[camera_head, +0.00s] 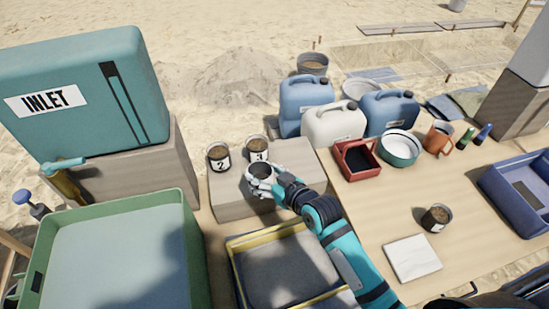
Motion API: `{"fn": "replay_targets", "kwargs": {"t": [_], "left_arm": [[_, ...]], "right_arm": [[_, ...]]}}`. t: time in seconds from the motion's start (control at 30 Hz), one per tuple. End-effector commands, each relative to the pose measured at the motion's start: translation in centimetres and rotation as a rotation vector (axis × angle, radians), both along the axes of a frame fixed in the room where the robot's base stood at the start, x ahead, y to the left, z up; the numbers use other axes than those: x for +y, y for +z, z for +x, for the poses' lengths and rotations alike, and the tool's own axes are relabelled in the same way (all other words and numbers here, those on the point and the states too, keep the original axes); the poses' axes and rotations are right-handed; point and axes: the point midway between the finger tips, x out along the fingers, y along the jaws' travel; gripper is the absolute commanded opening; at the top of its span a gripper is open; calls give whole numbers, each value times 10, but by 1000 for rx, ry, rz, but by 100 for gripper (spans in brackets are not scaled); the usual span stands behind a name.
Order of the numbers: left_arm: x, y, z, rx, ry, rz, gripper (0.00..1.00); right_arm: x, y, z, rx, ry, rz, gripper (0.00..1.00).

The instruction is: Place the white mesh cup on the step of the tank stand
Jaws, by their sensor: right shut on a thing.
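My right gripper (262,184) is shut on a small cup (262,169) with a pale rim and a dark inside; the fingers hide much of its side. The cup is upright over the grey step (245,207) of the tank stand (150,170). I cannot tell whether its base touches the step. Cup 2 (219,164) and cup 3 (257,156), both filled with brown material, stand on the step just behind it. The teal INLET tank (85,90) sits on the stand's higher block. My left gripper is not in view.
A green-rimmed basin (190,235) and a yellow-rimmed tray (240,270) lie in front of the step. Blue and white jerrycans (335,125), a red box (355,172) and a green-white bowl (400,148) are to the right. Another filled cup (436,220) stands near a white slab (412,258).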

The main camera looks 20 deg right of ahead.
Motion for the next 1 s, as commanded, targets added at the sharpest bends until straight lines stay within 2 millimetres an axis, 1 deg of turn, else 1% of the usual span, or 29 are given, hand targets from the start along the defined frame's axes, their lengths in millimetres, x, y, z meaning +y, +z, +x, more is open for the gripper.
{"fn": "replay_targets", "kwargs": {"t": [0.03, 0.17, 0.2, 0.3, 0.4, 0.53, 0.6, 0.7, 0.8, 1.0], "left_arm": [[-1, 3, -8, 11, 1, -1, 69], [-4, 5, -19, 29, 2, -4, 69], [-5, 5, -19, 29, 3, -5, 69], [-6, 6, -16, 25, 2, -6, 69], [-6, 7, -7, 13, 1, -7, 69], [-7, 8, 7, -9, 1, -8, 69], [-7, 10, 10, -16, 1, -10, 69], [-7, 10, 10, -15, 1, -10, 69], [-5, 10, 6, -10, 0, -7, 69], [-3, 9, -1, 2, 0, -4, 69]], "right_arm": [[-10, 1, 13, -3, 0, -6, 36], [-32, -2, 40, -2, -1, -4, 36], [-38, -4, 48, -1, -1, -5, 36], [-50, -6, 64, -1, -2, -4, 36], [-58, -8, 74, 0, 0, -1, 36], [-62, -12, 79, 1, 1, 1, 36], [-62, -21, 78, 4, 1, 0, 36], [-62, -35, 78, 3, -1, 1, 36], [-62, -43, 78, 1, 0, 0, 36], [-62, -44, 78, -1, 0, 0, 37]]}}
